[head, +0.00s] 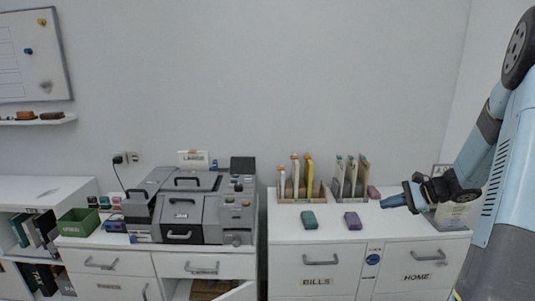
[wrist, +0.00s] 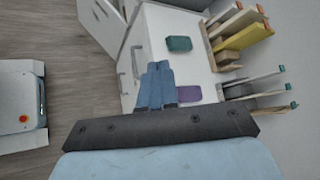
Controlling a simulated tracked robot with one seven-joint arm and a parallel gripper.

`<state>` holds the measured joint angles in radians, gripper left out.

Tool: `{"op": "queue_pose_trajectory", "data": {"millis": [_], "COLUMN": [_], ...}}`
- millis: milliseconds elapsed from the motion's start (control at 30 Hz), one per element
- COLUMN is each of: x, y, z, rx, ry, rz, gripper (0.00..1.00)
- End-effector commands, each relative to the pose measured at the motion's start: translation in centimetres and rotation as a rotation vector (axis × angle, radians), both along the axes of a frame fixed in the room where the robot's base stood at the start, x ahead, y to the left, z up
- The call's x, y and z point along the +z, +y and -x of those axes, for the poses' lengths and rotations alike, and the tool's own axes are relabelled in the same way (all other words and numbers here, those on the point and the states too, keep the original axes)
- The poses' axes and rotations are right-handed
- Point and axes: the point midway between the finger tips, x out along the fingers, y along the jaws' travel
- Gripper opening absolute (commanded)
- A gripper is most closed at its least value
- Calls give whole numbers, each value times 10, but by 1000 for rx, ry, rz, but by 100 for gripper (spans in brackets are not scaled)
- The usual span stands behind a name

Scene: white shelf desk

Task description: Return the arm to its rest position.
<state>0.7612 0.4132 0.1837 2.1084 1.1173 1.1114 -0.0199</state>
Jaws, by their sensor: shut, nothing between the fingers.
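My gripper (head: 388,202) is at the right in the head view, above the right part of the white desk top and pointing left. Its blue fingers are together with nothing between them; they also show in the wrist view (wrist: 157,72). My arm comes down from the right edge of the head view. A purple block (head: 353,221) and a green block (head: 310,220) lie on the desk top (head: 330,236) to the left of the gripper. In the wrist view the purple block (wrist: 189,93) is just right of the fingers, partly hidden, and the green block (wrist: 179,44) is farther off.
Wooden holders (head: 302,194) with upright items stand behind the blocks. A box-like item (head: 455,215) stands by my arm. Grey machines (head: 190,205) and a green bin (head: 78,222) are on the left desk, whose lower drawer (head: 210,290) is open.

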Motion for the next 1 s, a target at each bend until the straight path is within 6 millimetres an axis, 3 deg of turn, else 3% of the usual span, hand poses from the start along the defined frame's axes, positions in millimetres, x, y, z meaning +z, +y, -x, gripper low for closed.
{"op": "queue_pose_trajectory", "data": {"millis": [200, 500, 1000], "x": [38, 80, 134], "y": [50, 102, 150], "z": [31, 83, 179], "rx": [178, 400, 702], "ry": [-28, -85, -241], "rz": [184, 436, 851], "gripper": [0, 0, 0]}}
